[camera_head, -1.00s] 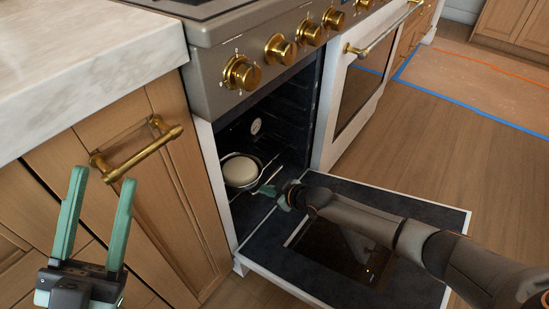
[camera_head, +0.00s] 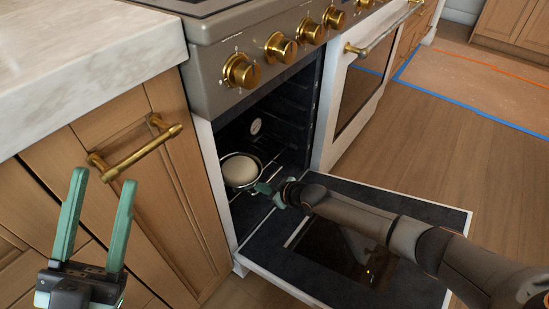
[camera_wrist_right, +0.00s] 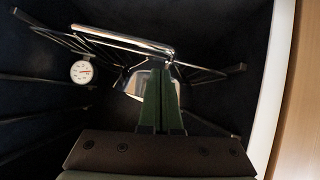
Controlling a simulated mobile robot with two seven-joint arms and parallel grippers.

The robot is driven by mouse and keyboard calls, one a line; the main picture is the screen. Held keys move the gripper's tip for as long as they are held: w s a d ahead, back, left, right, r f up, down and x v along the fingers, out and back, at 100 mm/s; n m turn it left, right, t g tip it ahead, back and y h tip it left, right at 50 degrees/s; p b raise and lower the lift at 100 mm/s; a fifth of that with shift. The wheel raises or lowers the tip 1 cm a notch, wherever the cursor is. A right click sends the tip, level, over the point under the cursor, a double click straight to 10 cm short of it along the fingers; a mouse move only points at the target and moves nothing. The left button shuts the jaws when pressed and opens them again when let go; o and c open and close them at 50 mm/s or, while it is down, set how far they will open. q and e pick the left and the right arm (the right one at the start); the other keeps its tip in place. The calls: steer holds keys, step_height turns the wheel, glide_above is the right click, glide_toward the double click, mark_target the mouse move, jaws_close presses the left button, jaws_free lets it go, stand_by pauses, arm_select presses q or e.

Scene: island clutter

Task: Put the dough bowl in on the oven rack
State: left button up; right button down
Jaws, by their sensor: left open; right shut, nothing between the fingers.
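The dough bowl (camera_head: 241,171), a round bowl with pale dough inside, sits on the oven rack (camera_head: 262,186) inside the open oven. In the right wrist view the metal bowl (camera_wrist_right: 133,84) shows partly behind my fingers, near the wire rack (camera_wrist_right: 122,40). My right gripper (camera_head: 262,188) reaches into the oven opening over the lowered door. It is shut and empty, its tips close to the bowl's right side; I cannot tell whether they touch it. Its green fingers also show in the right wrist view (camera_wrist_right: 160,85). My left gripper (camera_head: 98,203) is open and empty before the wooden cabinet.
The oven door (camera_head: 345,250) is lowered flat under my right arm. A dial thermometer (camera_wrist_right: 82,72) is in the oven. A marble counter (camera_head: 90,65) and a brass-handled cabinet (camera_head: 135,150) stand at left. Floor at right is clear, with blue tape (camera_head: 470,110).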

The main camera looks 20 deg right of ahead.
steer(key=shift+w+a, duration=0.1)
steer(key=shift+a, duration=0.05)
stand_by(0.4)
steer(key=s+d+p, duration=0.1)
steer(key=s, duration=0.1)
steer(key=s+d+p, duration=0.2)
stand_by(0.5)
steer(key=shift+d, duration=0.1)
